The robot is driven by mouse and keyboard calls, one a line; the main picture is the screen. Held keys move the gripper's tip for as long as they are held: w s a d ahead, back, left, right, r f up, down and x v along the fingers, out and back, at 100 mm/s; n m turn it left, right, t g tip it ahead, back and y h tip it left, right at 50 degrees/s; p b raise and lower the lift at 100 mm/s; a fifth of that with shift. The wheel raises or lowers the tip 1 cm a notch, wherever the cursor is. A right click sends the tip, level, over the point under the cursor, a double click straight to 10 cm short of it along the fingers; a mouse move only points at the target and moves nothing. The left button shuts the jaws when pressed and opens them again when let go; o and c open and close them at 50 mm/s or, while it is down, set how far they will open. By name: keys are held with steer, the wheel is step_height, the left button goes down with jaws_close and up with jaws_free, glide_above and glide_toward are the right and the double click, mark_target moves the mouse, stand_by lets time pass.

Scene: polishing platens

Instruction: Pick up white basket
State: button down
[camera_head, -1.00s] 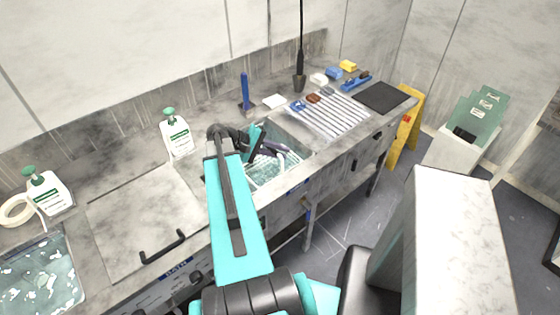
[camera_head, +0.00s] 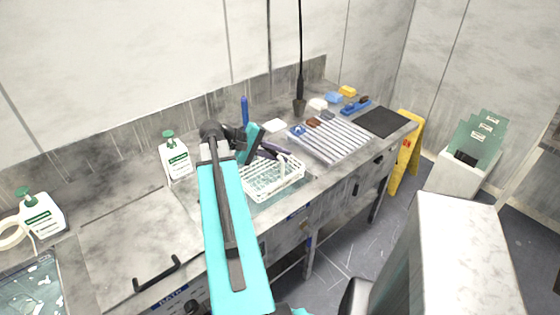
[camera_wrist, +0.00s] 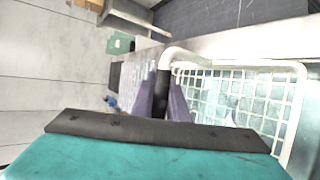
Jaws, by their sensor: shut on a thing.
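The white basket (camera_head: 275,182) is a wire basket with a raised handle. In the head view it hangs at the sink opening, its rim now above the counter level. In the wrist view the basket (camera_wrist: 292,112) fills the right side, and its curved white handle (camera_wrist: 185,55) passes by the fingers. My gripper (camera_wrist: 163,95) has dark purple-grey fingers shut on the basket's handle. It also shows in the head view (camera_head: 281,155), partly hidden behind my wrist. The water-filled sink basin (camera_head: 262,205) lies under the basket.
Soap bottles (camera_head: 175,157) stand left of the sink. A closed lid with a black handle (camera_head: 157,272) is at front left. A ribbed drainboard (camera_head: 330,140) lies to the right, with several brushes and blocks behind it.

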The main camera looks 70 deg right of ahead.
steer(key=shift+s+r, duration=0.1)
steer(key=shift+r, duration=0.3)
stand_by(0.5)
